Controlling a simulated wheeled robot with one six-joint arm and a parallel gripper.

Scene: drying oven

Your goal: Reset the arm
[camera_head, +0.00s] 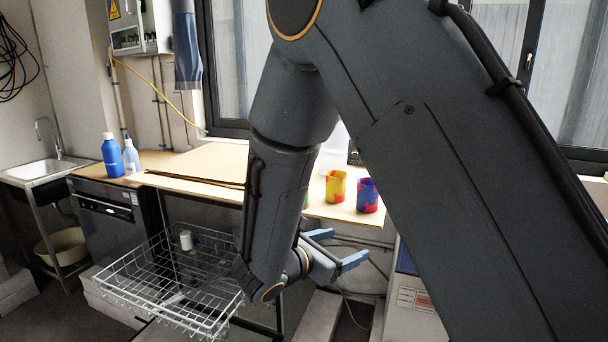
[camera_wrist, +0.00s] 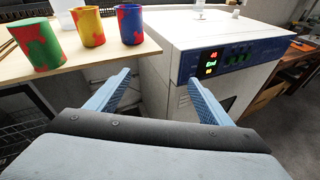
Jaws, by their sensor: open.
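My gripper (camera_head: 338,248) is open and empty, in front of and below the wooden worktop's edge in the head view. Its two blue fingers stand wide apart in the wrist view (camera_wrist: 157,97), with nothing between them. My grey arm crosses the middle and right of the head view and hides much of the worktop and what is behind it. In the wrist view the drying oven (camera_wrist: 215,35), white with a blue panel and lit display, stands beyond the fingers. Its lower part is partly hidden by the right finger.
Cups stand on the worktop (camera_wrist: 20,75): red-green (camera_wrist: 35,43), yellow-red (camera_wrist: 88,26), blue-red (camera_wrist: 130,23). A wire rack (camera_head: 170,275) extends left of my arm, with a white item (camera_head: 186,240) in it. Blue bottle (camera_head: 112,156) and sink (camera_head: 45,170) are at left.

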